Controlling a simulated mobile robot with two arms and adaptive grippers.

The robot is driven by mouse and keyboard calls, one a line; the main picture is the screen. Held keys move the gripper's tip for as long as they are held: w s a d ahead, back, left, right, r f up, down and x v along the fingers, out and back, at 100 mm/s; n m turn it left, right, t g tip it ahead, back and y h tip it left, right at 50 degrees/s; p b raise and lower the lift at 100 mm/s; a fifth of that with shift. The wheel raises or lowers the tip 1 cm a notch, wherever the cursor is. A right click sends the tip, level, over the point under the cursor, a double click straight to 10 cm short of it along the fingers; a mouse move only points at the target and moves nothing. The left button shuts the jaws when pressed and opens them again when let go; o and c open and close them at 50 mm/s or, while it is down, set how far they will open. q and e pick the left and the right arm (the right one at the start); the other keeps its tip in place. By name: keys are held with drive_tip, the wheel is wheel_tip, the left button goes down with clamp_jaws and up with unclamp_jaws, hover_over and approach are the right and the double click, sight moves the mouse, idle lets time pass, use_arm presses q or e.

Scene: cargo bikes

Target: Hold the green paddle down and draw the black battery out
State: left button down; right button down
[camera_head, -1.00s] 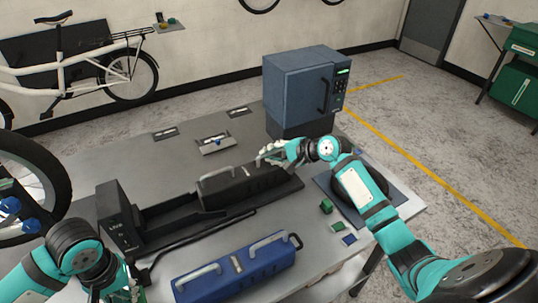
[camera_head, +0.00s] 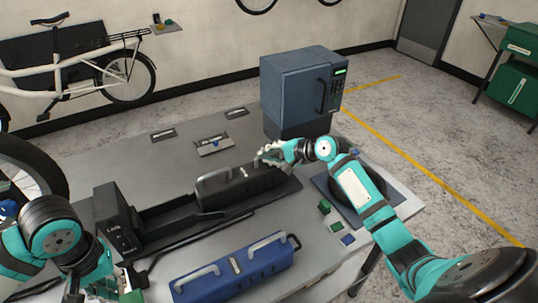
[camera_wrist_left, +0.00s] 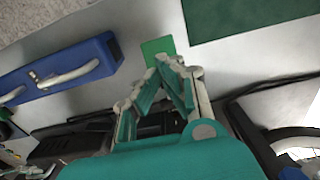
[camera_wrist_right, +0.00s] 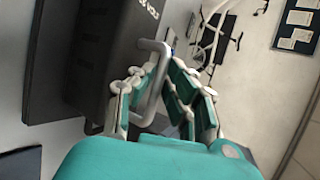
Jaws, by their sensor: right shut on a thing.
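The black battery (camera_head: 238,192) lies in a long black cradle (camera_head: 285,187) on the table, with bare cradle between it and the black dock box (camera_head: 118,222) at the left. It has two grey handles. My right gripper (camera_head: 268,157) is shut on its right handle, which shows between the fingers in the right wrist view (camera_wrist_right: 153,85). My left gripper (camera_head: 118,285) is low in front of the dock box, its fingers closed together with nothing visible between them. A flat green piece, apparently the paddle, lies just beyond its fingertips in the left wrist view (camera_wrist_left: 157,49). In the head view the gripper mostly hides it.
A blue battery (camera_head: 235,266) with grey handles lies along the table's front. Small green blocks (camera_head: 324,207) and a blue one (camera_head: 348,239) lie at right. A blue-grey cabinet (camera_head: 300,88) stands behind. The table behind the cradle is mostly clear.

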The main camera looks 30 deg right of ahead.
use_arm(q)
drive_tip(key=shift+r, duration=0.55)
use_arm(e)
drive_tip(key=shift+w+r, duration=0.1)
drive_tip(key=shift+r, duration=0.15)
use_arm(q)
wheel_tip(320, 180, up, 12)
use_arm(e)
drive_tip(key=c, duration=1.3)
unclamp_jaws()
drive_tip(key=shift+o, duration=0.2)
drive_tip(key=shift+f, duration=0.1)
